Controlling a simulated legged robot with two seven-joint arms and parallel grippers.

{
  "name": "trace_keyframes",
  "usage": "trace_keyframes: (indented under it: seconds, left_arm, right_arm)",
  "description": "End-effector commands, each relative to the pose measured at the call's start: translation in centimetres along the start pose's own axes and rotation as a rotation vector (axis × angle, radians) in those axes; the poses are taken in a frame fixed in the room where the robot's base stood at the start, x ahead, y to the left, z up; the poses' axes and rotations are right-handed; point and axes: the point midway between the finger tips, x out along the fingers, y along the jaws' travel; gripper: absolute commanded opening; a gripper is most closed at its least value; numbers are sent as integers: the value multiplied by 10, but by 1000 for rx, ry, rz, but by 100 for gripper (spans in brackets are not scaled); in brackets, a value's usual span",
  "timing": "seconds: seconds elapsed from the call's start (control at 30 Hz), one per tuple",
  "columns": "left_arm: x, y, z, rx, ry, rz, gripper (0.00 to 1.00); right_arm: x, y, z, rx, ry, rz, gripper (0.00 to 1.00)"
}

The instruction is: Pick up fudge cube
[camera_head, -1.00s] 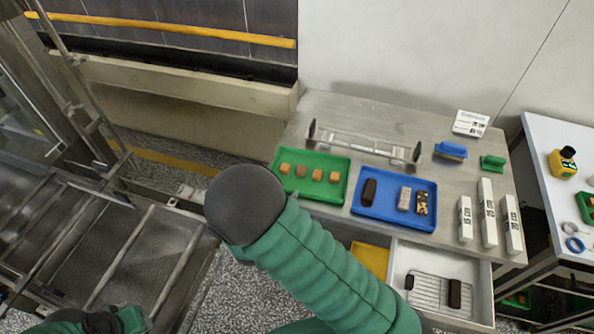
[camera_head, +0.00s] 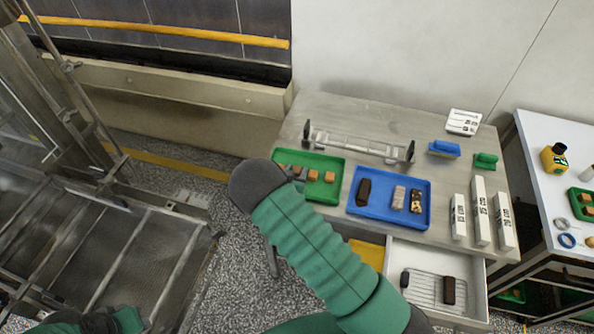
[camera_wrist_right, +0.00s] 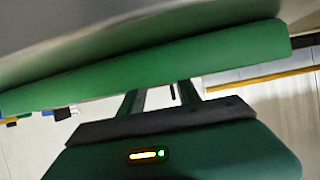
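The green tray (camera_head: 337,192) lies at the left end of the steel table. The green tray's side (camera_wrist_right: 150,62) crosses the wrist view close by, where the fingertips are hard to make out. In the head view the right fingers are mostly hidden by the wrist. My left gripper (camera_head: 98,323) is low at the left, its fingers unclear.
A blue tray (camera_head: 425,221) with dark and pale bars stands right of the green tray. A metal rail (camera_head: 357,146) runs behind them. White boxes (camera_head: 480,212) stand at the right. An open drawer (camera_head: 472,282) juts out in front. Conveyor mesh (camera_head: 125,255) is at the left.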

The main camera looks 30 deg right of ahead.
Motion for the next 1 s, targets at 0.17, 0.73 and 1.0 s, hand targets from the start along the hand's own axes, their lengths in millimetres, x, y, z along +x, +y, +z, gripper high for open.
trace_keyframes:
  seconds: [0.17, 0.73, 1.0]
  left_arm:
    - [0, 0, 0, 0, 0, 0, 36]
    - [3, 0, 1, 0, 0, 0, 36]
    - [10, 0, 2, 0, 0, 0, 36]
  right_arm:
    - [-1, 0, 1, 0, -3, 0, 28]
    - [-5, 0, -7, 1, -1, 0, 4]
    - [-26, 4, -26, -1, -4, -1, 4]
